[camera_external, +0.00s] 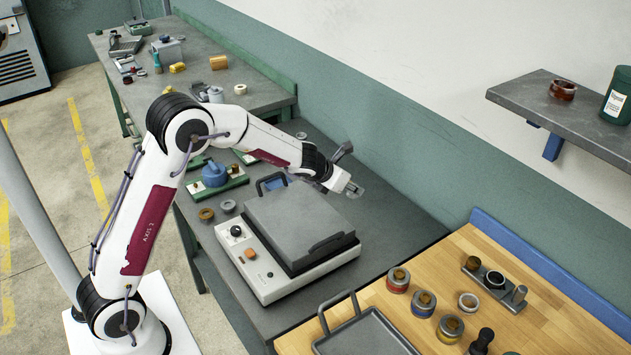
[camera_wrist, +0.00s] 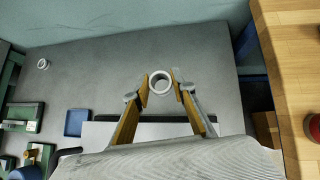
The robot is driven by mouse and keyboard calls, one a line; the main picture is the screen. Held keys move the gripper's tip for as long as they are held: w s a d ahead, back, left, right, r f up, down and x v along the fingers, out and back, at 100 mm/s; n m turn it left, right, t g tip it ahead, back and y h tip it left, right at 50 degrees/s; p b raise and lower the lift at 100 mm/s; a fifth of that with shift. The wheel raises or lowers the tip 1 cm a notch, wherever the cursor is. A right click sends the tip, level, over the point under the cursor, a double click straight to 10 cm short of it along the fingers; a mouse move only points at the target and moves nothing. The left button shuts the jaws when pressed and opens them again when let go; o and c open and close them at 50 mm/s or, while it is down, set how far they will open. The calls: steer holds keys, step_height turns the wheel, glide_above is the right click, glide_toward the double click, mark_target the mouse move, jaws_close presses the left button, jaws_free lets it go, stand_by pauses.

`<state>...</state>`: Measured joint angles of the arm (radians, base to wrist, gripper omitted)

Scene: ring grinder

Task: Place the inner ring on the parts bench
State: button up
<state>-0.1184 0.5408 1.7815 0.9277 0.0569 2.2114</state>
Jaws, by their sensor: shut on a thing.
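My gripper (camera_wrist: 161,86) is shut on a pale grey ring (camera_wrist: 160,76), which sits between its tan-padded fingertips. In the external view my gripper (camera_external: 352,188) is above the grey bench (camera_external: 400,212), beyond the machine with the grey lid (camera_external: 300,222). The ring is too small there to make out clearly. A wooden bench (camera_external: 540,318) stands at the right, with several rings and jars on it. It also shows at the right edge of the wrist view (camera_wrist: 290,70). I cannot tell from the pictures which bench is the parts bench.
A grey tray (camera_external: 365,335) and a dark holder with posts (camera_external: 497,290) are on the wooden bench. A blue rail (camera_external: 550,265) runs along its back. A wall shelf (camera_external: 560,115) hangs above. The far bench (camera_external: 255,95) carries several parts. The grey bench is clear near the wall.

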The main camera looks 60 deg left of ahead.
steer(key=s+d+m, duration=0.1)
steer(key=s+d, duration=0.2)
steer(key=s+d+r+h, duration=0.1)
steer(key=s+d, duration=0.2)
steer(key=s+d+r+m+h, duration=0.1)
steer(key=s+d, duration=0.1)
steer(key=d, duration=0.1)
steer(key=shift+s+d+r+m, duration=0.1)
steer(key=shift+s+d+m, duration=0.05)
steer(key=shift+s+m, duration=0.2)
steer(key=s+d+m+h, duration=0.2)
steer(key=s+d, duration=0.5)
steer(key=s, duration=0.2)
steer(key=w+d+r+m+g+h, duration=0.1)
steer(key=w+d+m, duration=0.3)
steer(key=w, duration=0.5)
steer(key=w+d+m+g+h, duration=0.3)
steer(key=w+d+m+h, duration=0.1)
steer(key=w+d, duration=0.5)
steer(key=shift+w+r, duration=0.15)
steer(key=shift+r, duration=0.2)
steer(key=shift+d+m, duration=0.1)
steer(key=shift+m, duration=0.15)
